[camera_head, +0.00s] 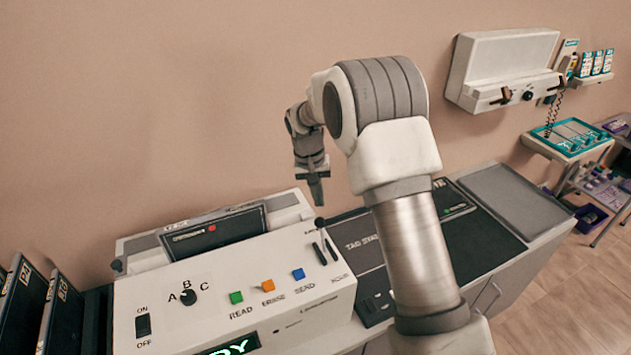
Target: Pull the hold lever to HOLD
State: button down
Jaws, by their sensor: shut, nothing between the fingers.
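The hold lever (320,224) appears to be the short lever with a dark round knob at the right end of the white control panel (240,258). Dark slots show just below the knob, with small lettering above and below that is too small to read surely. My gripper (316,198) points down just above the knob, with its fingers shut and empty. A small gap seems to show between fingertips and knob; depth is hard to tell.
The panel also carries an ON/OFF switch (143,325), an A-B-C dial (188,297), and green (236,297), orange (267,286) and blue (298,274) buttons. A dark-screened unit (212,232) stands behind. A grey tray (510,200) lies right.

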aim_at(322, 235)
notch_tip(322, 235, down, 2)
jog(key=shift+d+f, duration=0.1)
jog(key=shift+d, duration=0.05)
jog(key=s, duration=0.1)
jog(key=s+r, duration=0.1)
jog(key=s+p, duration=0.1)
jog(key=shift+r, duration=0.25)
jog(key=shift+s+a, duration=0.2)
jog(key=shift+s, duration=0.15)
jog(key=shift+s+t+b, duration=0.15)
jog(key=shift+t+b, duration=0.15)
jog(key=shift+b, duration=0.2)
jog(key=shift+s+d+r+b, duration=0.1)
jog(key=shift+r+b, duration=0.05)
jog(key=shift+b, duration=0.15)
